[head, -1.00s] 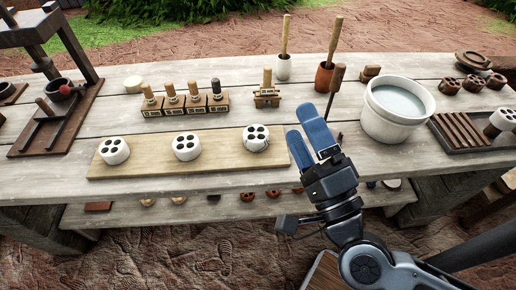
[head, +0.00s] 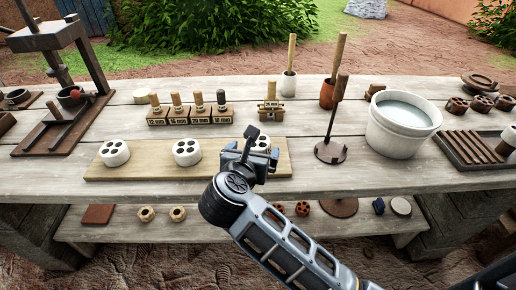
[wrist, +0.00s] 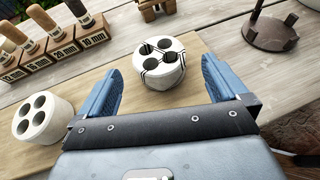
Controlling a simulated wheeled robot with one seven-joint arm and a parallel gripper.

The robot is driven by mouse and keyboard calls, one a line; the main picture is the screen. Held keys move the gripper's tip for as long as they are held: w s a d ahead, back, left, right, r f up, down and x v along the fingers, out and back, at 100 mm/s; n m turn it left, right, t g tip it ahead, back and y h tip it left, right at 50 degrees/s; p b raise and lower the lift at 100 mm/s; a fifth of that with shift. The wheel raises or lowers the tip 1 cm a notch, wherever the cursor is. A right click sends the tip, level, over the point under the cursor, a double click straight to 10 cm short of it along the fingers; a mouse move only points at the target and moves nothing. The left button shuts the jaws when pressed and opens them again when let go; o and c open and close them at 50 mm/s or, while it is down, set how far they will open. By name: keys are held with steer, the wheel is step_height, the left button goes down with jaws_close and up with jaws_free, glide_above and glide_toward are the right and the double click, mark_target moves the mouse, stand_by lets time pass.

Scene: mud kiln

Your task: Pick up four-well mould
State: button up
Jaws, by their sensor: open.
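Three white round moulds with dark wells stand on a pale board. The left mould (head: 115,153) and middle mould (head: 187,152) are in full view from the head. The right mould (head: 264,143) is partly hidden behind my gripper. In the wrist view, this mould (wrist: 159,72) shows four wells and dark lines across its top and side. My gripper (wrist: 163,75) is open, its blue fingers pointing towards that mould, one to each side in the picture. The plain mould (wrist: 42,117) to the left also has four wells.
A row of stamps (head: 188,110) in labelled wooden blocks stands behind the moulds. An upright iron tool (head: 332,143) and a white water bucket (head: 400,125) stand to the right. The pale board (head: 150,171) has bare room between the moulds.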

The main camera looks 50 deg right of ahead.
mark_target(255, 147)
steer(key=shift+p+x, duration=0.3)
steer(key=shift+x, duration=2.75)
steer(key=shift+w+a, duration=0.1)
steer(key=c, duration=1.2)
